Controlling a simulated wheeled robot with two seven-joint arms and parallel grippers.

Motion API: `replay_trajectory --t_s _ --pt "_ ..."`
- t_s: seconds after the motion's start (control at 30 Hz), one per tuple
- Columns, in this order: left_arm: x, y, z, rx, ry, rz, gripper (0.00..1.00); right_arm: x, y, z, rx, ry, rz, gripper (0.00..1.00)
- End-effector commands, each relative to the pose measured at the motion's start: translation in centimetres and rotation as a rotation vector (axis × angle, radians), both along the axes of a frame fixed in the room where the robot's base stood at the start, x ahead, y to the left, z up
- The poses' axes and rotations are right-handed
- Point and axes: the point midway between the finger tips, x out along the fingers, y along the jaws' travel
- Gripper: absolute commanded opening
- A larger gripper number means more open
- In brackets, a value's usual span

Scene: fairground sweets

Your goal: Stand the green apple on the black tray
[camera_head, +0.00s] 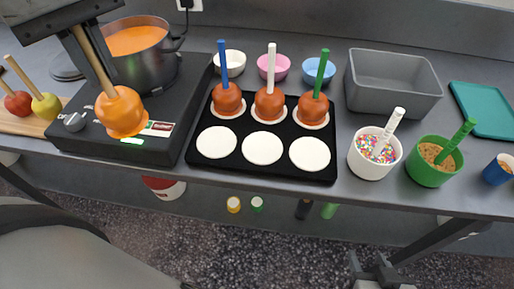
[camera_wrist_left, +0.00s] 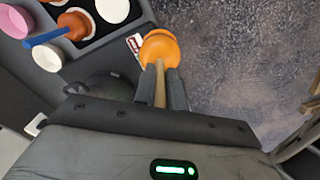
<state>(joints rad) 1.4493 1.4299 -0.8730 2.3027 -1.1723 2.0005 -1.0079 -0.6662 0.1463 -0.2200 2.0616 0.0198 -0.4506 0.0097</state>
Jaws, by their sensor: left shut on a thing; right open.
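A yellow-green apple (camera_head: 46,106) on a wooden stick stands on a wooden board at the far left. My left gripper (camera_head: 98,75) is shut on the wooden stick of an orange, caramel-coated apple (camera_head: 123,112). That apple hangs stick-up over the hob's front; it also shows in the left wrist view (camera_wrist_left: 160,47). Its own skin colour is hidden by the coating. The black tray (camera_head: 240,127) holds darker coated apples on blue, white and green sticks on its back row of white discs. Its front discs are empty. My right gripper (camera_head: 376,272) is open and empty at the bottom, below the counter edge.
A pot of orange caramel (camera_head: 137,40) stands on the black hob (camera_head: 105,145). A red apple (camera_head: 17,103) is beside the yellow-green one. Small bowls stand behind the tray. A sprinkle cup (camera_head: 362,160), green cup (camera_head: 420,172) and grey bin (camera_head: 390,90) are to its right.

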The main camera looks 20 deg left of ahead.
Motion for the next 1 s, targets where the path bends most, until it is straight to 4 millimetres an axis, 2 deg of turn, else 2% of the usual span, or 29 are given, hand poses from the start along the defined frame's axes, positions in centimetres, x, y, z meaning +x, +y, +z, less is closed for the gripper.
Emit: replay_trajectory --t_s 0.07,0.13,0.27,0.43,0.6,0.87,1.0 --pt "0.0 -0.2 -0.3 0.002 -0.002 0.031 0.0 0.0 0.0 -0.2 -0.001 -0.006 0.004 0.49" --pt "0.8 -1.0 -0.8 0.001 0.001 0.035 0.0 0.0 -0.1 -0.3 0.001 -0.007 0.005 0.49" --pt "3.3 -3.0 -2.2 0.0 0.003 0.031 0.0 -0.1 0.0 -0.5 0.007 -0.008 0.005 0.49" --pt "6.6 -5.6 -3.5 0.003 0.004 0.034 0.0 0.0 -0.1 0.8 0.001 -0.011 0.005 0.49" --pt "8.6 -7.0 -6.9 0.003 0.004 0.038 0.0 -0.1 -0.2 0.5 -0.007 -0.006 0.006 0.49" --pt "9.9 -8.1 -9.0 0.002 0.0 0.039 0.0 0.2 -0.1 0.6 -0.007 -0.008 0.003 0.49" --pt "10.3 -8.3 -10.8 0.005 0.004 0.04 0.0 0.3 -0.1 1.1 -0.005 -0.011 0.001 0.49"
